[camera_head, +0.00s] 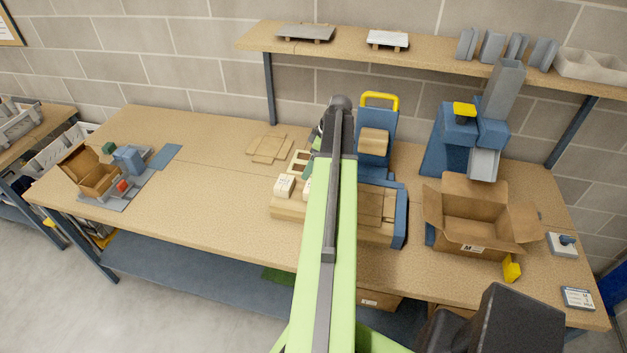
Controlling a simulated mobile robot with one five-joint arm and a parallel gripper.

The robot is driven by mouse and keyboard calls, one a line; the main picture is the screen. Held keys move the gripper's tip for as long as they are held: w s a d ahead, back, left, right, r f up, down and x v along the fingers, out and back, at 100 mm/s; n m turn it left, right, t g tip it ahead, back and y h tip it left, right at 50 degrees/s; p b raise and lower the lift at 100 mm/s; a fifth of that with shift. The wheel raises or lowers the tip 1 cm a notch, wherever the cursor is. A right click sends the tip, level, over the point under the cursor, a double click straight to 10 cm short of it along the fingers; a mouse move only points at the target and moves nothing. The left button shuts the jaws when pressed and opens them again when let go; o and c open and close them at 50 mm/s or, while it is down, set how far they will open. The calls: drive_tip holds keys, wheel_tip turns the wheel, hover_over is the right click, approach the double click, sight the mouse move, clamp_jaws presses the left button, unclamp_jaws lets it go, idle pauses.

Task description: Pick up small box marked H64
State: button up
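Two small pale boxes stand on a low wooden stand (289,209) at the middle of the bench. The left pale box (284,186) shows whole, with faint dark marks on it. The right pale box (307,187) is partly hidden by my green arm. The marks are too small to read, so I cannot tell which box, if any, is H64. My arm reaches up over the stand and bends at a dark joint near the back of the bench. My gripper's fingers are hidden behind the arm.
An open carton (470,247) and a blue machine (460,140) stand to the right. A blue-framed unit with a yellow handle (380,98) is behind my arm. A small open box (92,175) sits at the left. A shelf (345,53) overhangs the back. The left-middle bench is mostly clear.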

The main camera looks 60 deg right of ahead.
drive_tip(key=s+d+r, duration=0.2)
drive_tip(key=s+d, duration=0.3)
drive_tip(key=s, duration=0.1)
drive_tip(key=shift+t, duration=0.3)
drive_tip(key=b+x, duration=1.1)
drive_tip(key=x, duration=0.2)
drive_tip(key=shift+w+r, duration=0.1)
drive_tip(key=shift+w, duration=0.05)
drive_tip(key=b+x, duration=0.5)
drive_tip(key=shift+a+f, duration=0.25)
drive_tip(key=shift+r, duration=0.2)
